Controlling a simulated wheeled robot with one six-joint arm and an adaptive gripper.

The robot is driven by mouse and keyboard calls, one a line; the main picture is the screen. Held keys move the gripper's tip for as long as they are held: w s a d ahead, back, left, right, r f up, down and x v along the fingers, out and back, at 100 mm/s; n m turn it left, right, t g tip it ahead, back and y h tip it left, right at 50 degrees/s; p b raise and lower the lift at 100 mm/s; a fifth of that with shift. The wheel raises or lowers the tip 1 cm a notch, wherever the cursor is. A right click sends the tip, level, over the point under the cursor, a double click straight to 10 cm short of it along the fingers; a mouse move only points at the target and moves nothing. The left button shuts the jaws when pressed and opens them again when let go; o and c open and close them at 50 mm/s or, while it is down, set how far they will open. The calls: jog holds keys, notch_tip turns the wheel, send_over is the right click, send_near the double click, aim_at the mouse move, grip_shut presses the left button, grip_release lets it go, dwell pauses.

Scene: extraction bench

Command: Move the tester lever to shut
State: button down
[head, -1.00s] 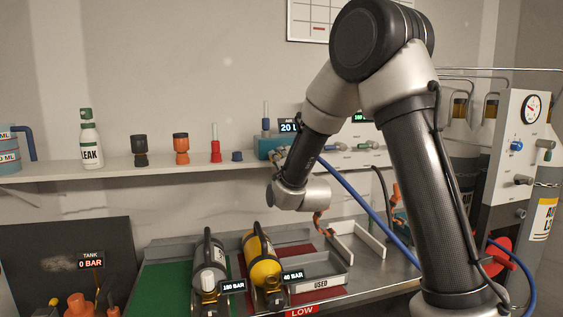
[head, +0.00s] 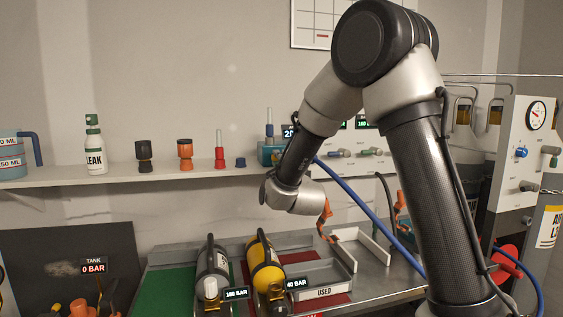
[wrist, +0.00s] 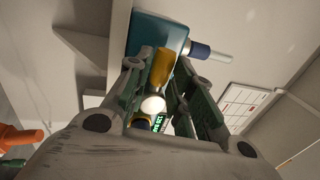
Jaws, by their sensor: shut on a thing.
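The tester is a teal box (head: 268,154) on the wall shelf, with a pale rod upright on top; it is partly behind my forearm. In the wrist view, the teal tester body (wrist: 160,32) lies just beyond my fingertips. My gripper (wrist: 163,62) is shut on a yellow-orange lever (wrist: 161,72) at the tester. A white round knob (wrist: 153,105) shows between the fingers. The head view hides the fingers and lever behind my arm, and the lever's exact angle cannot be told.
A leak spray bottle (head: 95,150), an orange fitting (head: 185,156) and a red fitting (head: 219,157) stand on the shelf left of the tester. Grey (head: 212,268) and yellow (head: 264,262) cylinders lie on the bench below. A blue hose (head: 365,205) hangs close beside my arm.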

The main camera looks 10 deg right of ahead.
jog(key=shift+d, duration=0.1)
jog(key=c, duration=1.3)
grip_release()
jog(key=shift+o, duration=0.2)
jog(key=s+f, duration=0.2)
jog(key=s, duration=0.9)
jog(key=shift+s+f, duration=0.15)
jog(key=shift+s, duration=0.25)
